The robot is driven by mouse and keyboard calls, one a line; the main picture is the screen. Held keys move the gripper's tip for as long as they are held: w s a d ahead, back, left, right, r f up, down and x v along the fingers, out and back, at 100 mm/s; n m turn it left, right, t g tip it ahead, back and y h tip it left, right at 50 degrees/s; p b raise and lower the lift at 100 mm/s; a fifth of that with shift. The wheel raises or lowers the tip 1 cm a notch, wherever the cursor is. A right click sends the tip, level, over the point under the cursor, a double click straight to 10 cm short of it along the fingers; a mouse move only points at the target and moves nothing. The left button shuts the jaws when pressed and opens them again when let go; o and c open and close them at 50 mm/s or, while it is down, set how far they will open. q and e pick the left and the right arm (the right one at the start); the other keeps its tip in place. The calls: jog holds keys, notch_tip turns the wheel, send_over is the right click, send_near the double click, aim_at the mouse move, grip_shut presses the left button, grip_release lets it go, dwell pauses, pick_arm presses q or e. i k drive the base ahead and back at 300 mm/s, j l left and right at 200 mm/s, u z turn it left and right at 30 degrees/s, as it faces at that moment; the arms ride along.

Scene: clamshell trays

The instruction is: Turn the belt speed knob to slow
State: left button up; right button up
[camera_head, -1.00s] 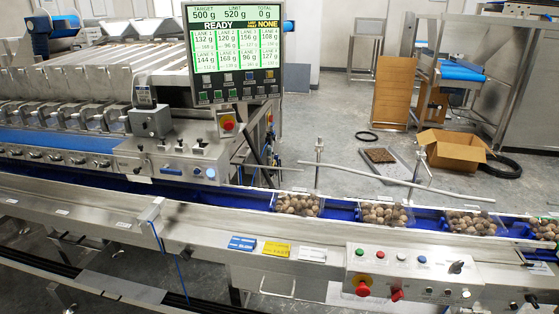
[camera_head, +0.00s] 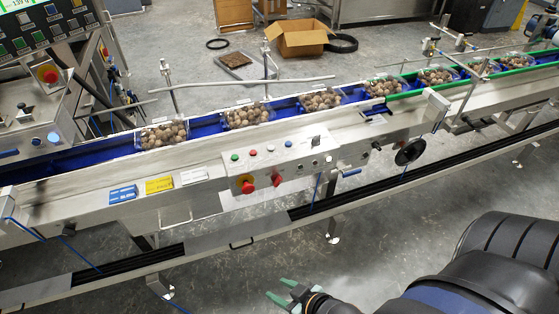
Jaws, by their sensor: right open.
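The control panel (camera_head: 262,168) is on the front side of the conveyor. A black knob (camera_head: 315,141) sits at its upper right, beside green, red, white and blue buttons. Below are a red emergency button (camera_head: 246,184) on yellow, a red switch (camera_head: 277,180) and several small round fittings (camera_head: 315,163). Labels are too small to read, so I cannot tell which control sets belt speed or where its pointer stands. My right gripper (camera_head: 279,297) is open and empty at the bottom edge, low over the floor and well apart from the panel. My left gripper is out of view.
Clear trays of brown produce (camera_head: 244,115) lie along the blue belt (camera_head: 206,129). A black handwheel (camera_head: 410,152) sticks out right of the panel. A lower rail (camera_head: 270,228) runs along the conveyor front. The grey floor before it looks free. A cardboard box (camera_head: 299,40) stands behind.

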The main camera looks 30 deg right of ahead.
aim_at(316, 141)
jog(key=z, duration=1.35)
